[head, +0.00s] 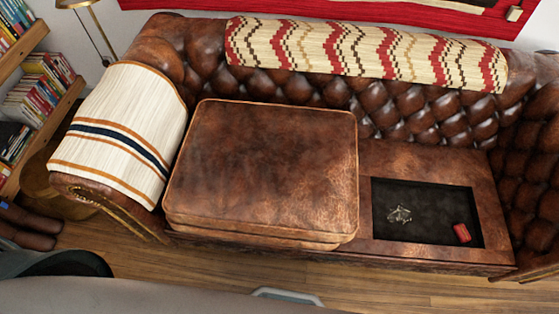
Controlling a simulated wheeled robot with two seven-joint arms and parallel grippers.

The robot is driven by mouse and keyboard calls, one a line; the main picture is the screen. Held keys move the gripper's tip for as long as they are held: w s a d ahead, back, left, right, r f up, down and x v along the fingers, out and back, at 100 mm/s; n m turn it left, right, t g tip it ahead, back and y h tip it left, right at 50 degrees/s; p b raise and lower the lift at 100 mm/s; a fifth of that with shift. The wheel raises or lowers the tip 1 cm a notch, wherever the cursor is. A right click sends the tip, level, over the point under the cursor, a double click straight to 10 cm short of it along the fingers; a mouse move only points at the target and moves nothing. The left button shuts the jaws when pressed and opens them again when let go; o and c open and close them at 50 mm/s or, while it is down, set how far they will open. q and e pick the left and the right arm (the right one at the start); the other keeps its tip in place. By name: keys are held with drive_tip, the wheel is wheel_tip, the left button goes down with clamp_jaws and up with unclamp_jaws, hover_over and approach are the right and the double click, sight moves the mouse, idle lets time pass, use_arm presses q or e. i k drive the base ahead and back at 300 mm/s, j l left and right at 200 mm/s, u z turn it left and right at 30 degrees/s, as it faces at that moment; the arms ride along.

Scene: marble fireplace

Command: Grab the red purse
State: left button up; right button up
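A small red purse (462,233) lies in the front right corner of a dark, shallow recess (430,235) in the right part of the brown leather sofa's seat. It looks like a small rounded box at this distance. A small pale metallic item (400,214), perhaps keys, lies in the same recess to the left of the purse, apart from it. Neither of my grippers shows in the head view, so nothing is seen touching the purse.
A big brown leather cushion (265,165) covers the left and middle seat, left of the recess. The tufted backrest (415,112) rises behind, with a zigzag throw (365,52) over it. A striped blanket (125,130) covers the left armrest. Bookshelves (40,85) stand at far left. Wooden floor (400,290) shows in front.

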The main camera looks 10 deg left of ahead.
sight(464, 236)
drive_tip(key=z, duration=1.7)
drive_tip(key=i+l+u, duration=0.3)
drive_tip(key=l, duration=0.35)
drive_tip(key=i+l+u, duration=0.15)
drive_tip(key=i+l, duration=0.15)
drive_tip(key=i+l+u, duration=0.15)
drive_tip(key=l, duration=0.25)
drive_tip(key=i+l+u, duration=0.15)
drive_tip(key=l, duration=0.2)
drive_tip(key=i+l+u, duration=0.15)
drive_tip(key=l, duration=0.25)
drive_tip(key=l+u, duration=0.15)
drive_tip(key=l, duration=0.25)
drive_tip(key=i, duration=0.05)
